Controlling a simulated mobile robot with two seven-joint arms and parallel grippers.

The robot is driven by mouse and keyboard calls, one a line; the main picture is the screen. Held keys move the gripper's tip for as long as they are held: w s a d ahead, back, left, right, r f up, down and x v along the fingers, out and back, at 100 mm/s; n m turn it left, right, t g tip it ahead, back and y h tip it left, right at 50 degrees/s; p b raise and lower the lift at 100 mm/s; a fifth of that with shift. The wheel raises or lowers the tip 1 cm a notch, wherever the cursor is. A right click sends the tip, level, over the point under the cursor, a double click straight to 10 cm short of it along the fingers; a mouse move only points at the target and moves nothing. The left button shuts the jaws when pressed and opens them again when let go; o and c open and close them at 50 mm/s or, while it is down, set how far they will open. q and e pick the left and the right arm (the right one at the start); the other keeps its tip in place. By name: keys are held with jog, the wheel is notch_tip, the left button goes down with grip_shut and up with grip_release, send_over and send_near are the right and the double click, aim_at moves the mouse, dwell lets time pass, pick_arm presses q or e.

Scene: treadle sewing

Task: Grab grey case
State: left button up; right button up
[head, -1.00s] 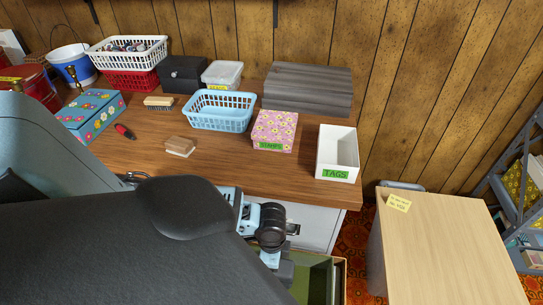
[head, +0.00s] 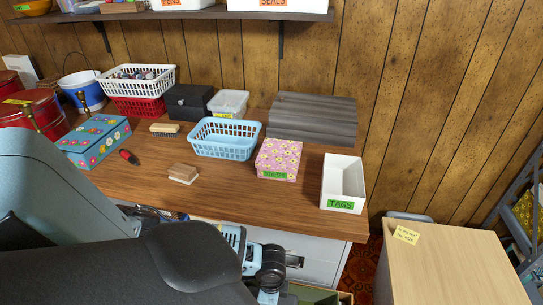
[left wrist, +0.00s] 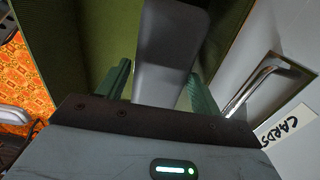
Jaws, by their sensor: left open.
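A smooth grey object, which looks like the grey case (left wrist: 165,50), stands between the fingers of my left gripper (left wrist: 160,92) in the left wrist view. The fingers are open on either side of it; I cannot tell whether they touch it. It is inside a green-lined open drawer or box (left wrist: 75,50). Its far end and depth are unclear. In the head view my left arm reaches down in front of the table, and its fingertips are hidden at the bottom edge. My right gripper is not in view.
The wooden table (head: 255,205) holds a blue basket (head: 223,138), a pink flowered box (head: 279,160), a white TAGS box (head: 343,184) and a ribbed grey panel (head: 312,119). A pale wooden cabinet (head: 455,270) stands right. A handled front labelled CARDS (left wrist: 285,125) lies beside the left gripper.

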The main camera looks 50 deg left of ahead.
pick_arm(q)
notch_tip(320, 180, down, 2)
jog(key=shift+f, duration=0.15)
jog(key=shift+c, duration=0.7)
jog(key=c, duration=0.8)
notch_tip(320, 180, up, 9)
jog(key=shift+f+p, duration=0.1)
jog(key=shift+p, duration=0.7)
jog(key=shift+r, duration=0.7)
